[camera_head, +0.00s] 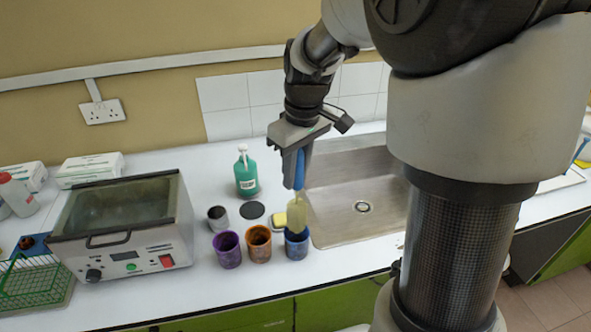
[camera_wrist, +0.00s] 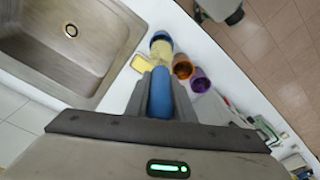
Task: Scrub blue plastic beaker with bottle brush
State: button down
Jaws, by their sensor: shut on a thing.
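The blue plastic beaker (camera_head: 296,247) stands on the white counter by the left edge of the sink. It also shows in the wrist view (camera_wrist: 161,40). My gripper (camera_head: 297,160) is above the beaker, shut on the blue handle of the bottle brush (camera_head: 296,214). The brush points down, and its pale yellow bristle head reaches into the beaker's mouth; its lower end is hidden inside. In the wrist view the blue handle (camera_wrist: 160,92) lies between the fingers. Whether the bristles touch the beaker's wall cannot be told.
An orange beaker (camera_head: 258,244) and a purple beaker (camera_head: 227,249) stand left of the blue one. A yellow sponge (camera_head: 279,219), a dark lid (camera_head: 252,210), a small dark-topped jar (camera_head: 218,219) and a green bottle (camera_head: 246,174) are behind. The sink (camera_head: 340,215) is right; a water bath (camera_head: 126,255) is left.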

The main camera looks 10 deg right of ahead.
aim_at(296, 201)
jog(key=shift+f+b, duration=2.1)
jog(key=shift+f, duration=1.2)
jog(key=shift+f+b, duration=1.25)
jog(key=shift+f, duration=0.4)
jog(key=shift+r, duration=0.15)
jog(key=shift+r+p, duration=1.35)
jog(key=shift+r, duration=0.25)
jog(key=shift+f+b, duration=1.25)
jog(key=shift+f, duration=0.45)
jog(key=shift+r, duration=0.1)
